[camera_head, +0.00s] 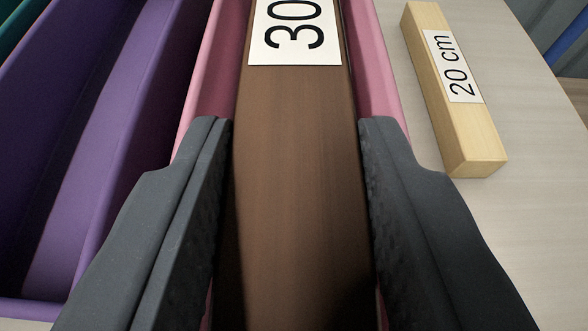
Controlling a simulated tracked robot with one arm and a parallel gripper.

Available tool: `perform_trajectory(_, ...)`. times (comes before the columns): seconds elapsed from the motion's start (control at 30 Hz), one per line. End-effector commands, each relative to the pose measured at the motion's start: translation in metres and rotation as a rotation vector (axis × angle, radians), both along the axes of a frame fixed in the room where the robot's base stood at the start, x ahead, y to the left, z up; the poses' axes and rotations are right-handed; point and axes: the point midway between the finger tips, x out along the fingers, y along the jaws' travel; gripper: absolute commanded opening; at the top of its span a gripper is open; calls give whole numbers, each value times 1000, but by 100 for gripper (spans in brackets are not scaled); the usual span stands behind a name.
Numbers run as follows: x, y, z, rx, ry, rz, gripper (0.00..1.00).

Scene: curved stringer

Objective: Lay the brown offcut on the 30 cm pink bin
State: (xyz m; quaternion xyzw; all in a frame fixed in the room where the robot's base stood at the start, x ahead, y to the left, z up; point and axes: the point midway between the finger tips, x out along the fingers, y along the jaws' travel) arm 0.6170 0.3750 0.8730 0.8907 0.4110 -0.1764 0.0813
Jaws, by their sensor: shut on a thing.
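The brown offcut (300,150) runs lengthwise up the middle of the picture, with a white label reading "30" at its far part, cut off by the top edge. My gripper (296,125) is shut on the brown offcut, one dark finger along each side. The pink bin (378,85) shows on both sides of the offcut, its walls running the same way. The offcut is lined up over the bin; I cannot tell whether it touches the bin floor or hangs above it. The bin's near end is hidden by the offcut and my fingers.
A purple bin (115,150) stands directly left of the pink bin, with a teal bin (18,25) beyond it. A light wooden piece labelled "20 cm" (470,130) lies on the pale table (535,200) to the right. The table around that piece is clear.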

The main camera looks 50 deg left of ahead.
Motion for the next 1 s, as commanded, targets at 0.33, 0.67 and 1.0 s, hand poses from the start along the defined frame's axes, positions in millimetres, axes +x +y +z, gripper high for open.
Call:
perform_trajectory(0.33,0,-1,-33,-2,1,0,4)
perform_trajectory(0.67,0,-1,-36,-2,1,-1,4)
perform_trajectory(1.0,0,-1,-44,-1,0,-1,4)
